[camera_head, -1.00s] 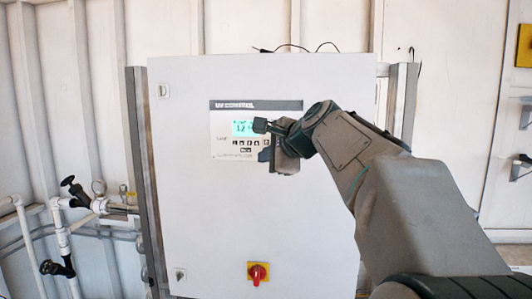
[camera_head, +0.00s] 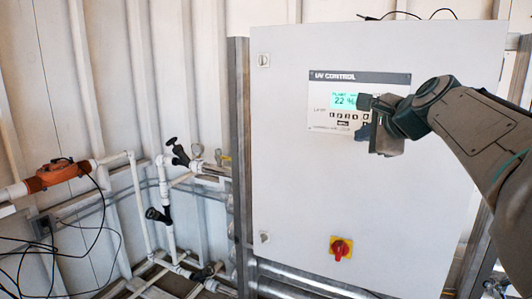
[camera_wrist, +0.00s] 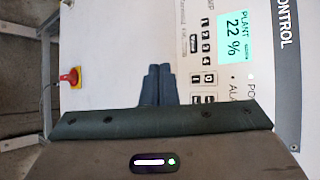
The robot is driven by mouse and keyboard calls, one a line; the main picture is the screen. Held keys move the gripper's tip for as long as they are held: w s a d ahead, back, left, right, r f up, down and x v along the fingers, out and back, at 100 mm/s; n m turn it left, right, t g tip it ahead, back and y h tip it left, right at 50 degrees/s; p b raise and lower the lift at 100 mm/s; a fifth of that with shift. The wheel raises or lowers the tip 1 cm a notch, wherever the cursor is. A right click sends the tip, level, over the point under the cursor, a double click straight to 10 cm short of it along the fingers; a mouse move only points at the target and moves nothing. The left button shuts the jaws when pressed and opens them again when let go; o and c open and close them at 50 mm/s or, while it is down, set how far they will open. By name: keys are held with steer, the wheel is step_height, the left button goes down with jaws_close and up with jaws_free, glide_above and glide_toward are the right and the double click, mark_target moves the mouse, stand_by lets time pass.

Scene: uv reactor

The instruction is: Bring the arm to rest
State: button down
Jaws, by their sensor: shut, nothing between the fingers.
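My gripper (camera_head: 366,132) is in front of the UV control panel (camera_head: 360,101) on the white cabinet, near its buttons. In the wrist view, its two dark fingers (camera_wrist: 158,84) lie side by side, shut, with nothing between them. My arm reaches in from the right and is raised, partly covering the panel's right side. The lit display (camera_head: 344,101) reads 22 %, and it also shows in the wrist view (camera_wrist: 234,38). I cannot tell whether the fingertips touch the panel.
A red and yellow rotary switch (camera_head: 341,248) sits low on the cabinet (camera_head: 290,185). White pipes with black-handled valves (camera_head: 177,152) stand to the left. An orange device (camera_head: 58,174) with loose black cables is at the far left.

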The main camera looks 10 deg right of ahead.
steer(key=s+a+f+n+g, duration=0.3)
steer(key=s+a+f+n, duration=0.25)
steer(key=f, duration=0.45)
steer(key=s+a+f+n+g, duration=0.3)
steer(key=s+a+f+n, duration=0.25)
steer(key=f, duration=0.35)
steer(key=s+a+f+n+g+h, duration=0.1)
steer(key=s+a+f+n+g, duration=0.2)
steer(key=s+f+n, duration=0.6)
steer(key=s+a+f, duration=0.1)
steer(key=s+f, duration=0.2)
steer(key=f, duration=0.1)
steer(key=shift+s+f+g, duration=0.15)
steer(key=shift+f+g, duration=0.2)
steer(key=shift+g, duration=0.05)
